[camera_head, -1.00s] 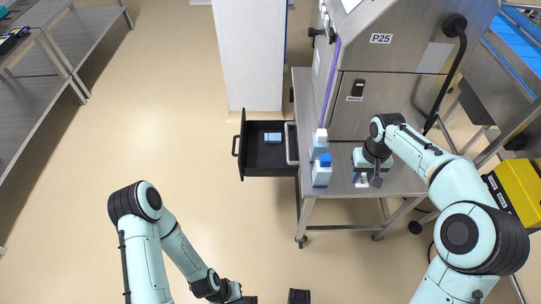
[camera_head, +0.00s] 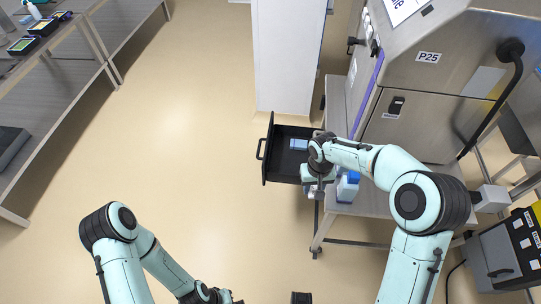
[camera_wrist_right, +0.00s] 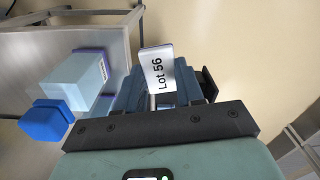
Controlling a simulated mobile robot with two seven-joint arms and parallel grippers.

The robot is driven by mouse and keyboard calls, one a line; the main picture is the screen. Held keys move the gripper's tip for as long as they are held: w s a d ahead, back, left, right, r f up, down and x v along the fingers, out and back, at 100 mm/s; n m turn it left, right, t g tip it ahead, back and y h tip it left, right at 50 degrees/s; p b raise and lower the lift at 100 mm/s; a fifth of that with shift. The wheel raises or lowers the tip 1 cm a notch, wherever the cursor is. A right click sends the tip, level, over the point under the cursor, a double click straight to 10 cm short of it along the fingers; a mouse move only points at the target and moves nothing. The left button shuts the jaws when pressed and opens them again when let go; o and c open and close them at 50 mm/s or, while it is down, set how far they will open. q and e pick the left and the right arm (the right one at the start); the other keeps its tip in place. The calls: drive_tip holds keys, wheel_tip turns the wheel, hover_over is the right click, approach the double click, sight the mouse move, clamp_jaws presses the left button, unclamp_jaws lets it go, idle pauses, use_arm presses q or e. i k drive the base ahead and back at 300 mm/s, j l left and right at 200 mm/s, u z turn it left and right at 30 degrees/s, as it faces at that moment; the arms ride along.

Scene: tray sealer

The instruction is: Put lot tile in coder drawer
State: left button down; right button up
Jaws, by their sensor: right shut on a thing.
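The lot tile (camera_wrist_right: 162,78), a white plate marked "Lot 56", is held between the fingers of my right gripper in the right wrist view. In the head view my right gripper (camera_head: 314,192) hangs beside the near right corner of the open coder drawer (camera_head: 280,167); the tile itself is not clear there. The drawer is black, pulled out to the left of the steel bench, with a light blue block (camera_head: 299,144) inside. My left gripper (camera_head: 236,301) is cut off at the bottom edge, so its jaws cannot be read.
A pale bottle with a blue cap (camera_head: 349,182) stands on the bench edge right of my right gripper; it also shows in the wrist view (camera_wrist_right: 75,85). The steel machine (camera_head: 420,110) is behind. A white pillar (camera_head: 285,60) stands behind the drawer. Floor left of the drawer is clear.

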sight(286, 169)
drive_tip(key=i+j+u, duration=0.15)
drive_tip(key=u, duration=0.3)
drive_tip(key=i+u, duration=0.15)
drive_tip(key=u, duration=0.25)
drive_tip(key=i+z, duration=0.15)
drive_tip(key=z, duration=0.15)
drive_tip(key=i+j+z, duration=0.1)
drive_tip(key=z, duration=0.2)
drive_tip(key=i+l+z, duration=0.2)
drive_tip(key=i, duration=0.35)
